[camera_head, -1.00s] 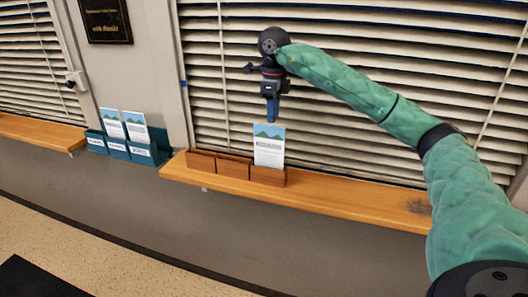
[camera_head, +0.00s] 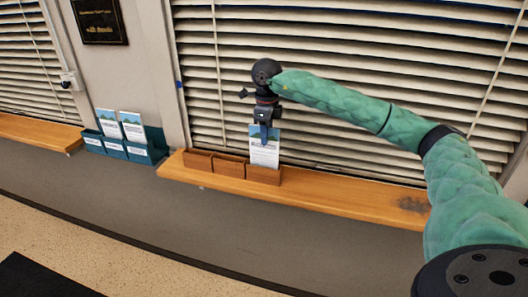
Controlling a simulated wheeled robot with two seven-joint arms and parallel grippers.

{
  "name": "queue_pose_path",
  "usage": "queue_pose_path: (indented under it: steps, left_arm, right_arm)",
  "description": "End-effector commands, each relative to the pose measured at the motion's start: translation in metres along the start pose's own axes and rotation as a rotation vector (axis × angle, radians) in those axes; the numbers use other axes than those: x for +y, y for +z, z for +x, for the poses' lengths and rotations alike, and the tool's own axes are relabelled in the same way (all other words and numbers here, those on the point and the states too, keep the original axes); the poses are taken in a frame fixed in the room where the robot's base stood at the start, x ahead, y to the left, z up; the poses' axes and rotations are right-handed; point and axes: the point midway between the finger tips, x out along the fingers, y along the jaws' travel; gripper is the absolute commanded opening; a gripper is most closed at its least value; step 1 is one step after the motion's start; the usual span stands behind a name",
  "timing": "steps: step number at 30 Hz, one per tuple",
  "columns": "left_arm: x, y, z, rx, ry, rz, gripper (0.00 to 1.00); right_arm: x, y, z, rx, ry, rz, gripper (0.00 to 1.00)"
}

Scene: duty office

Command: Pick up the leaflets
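One leaflet (camera_head: 264,157), white with a blue and green top, stands upright in the rightmost compartment of a wooden holder (camera_head: 229,167) on the wooden sill. The other two wooden compartments show no leaflet. My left gripper is out of view.
The wooden sill (camera_head: 350,202) is bare to the right of the holder, apart from a dark stain. Window blinds (camera_head: 340,130) rise close behind the gripper. Another sill (camera_head: 40,133) runs at the far left. A dark plaque (camera_head: 99,21) hangs on the wall.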

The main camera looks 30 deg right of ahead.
Motion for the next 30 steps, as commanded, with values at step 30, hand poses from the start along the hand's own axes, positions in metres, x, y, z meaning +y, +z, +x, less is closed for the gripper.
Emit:
queue_pose_path:
  steps: [30]
  left_arm:
    - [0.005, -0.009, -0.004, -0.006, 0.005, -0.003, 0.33]
  right_arm:
    - [-0.001, 0.001, -0.011, -0.003, -0.002, 0.001, 0.00]
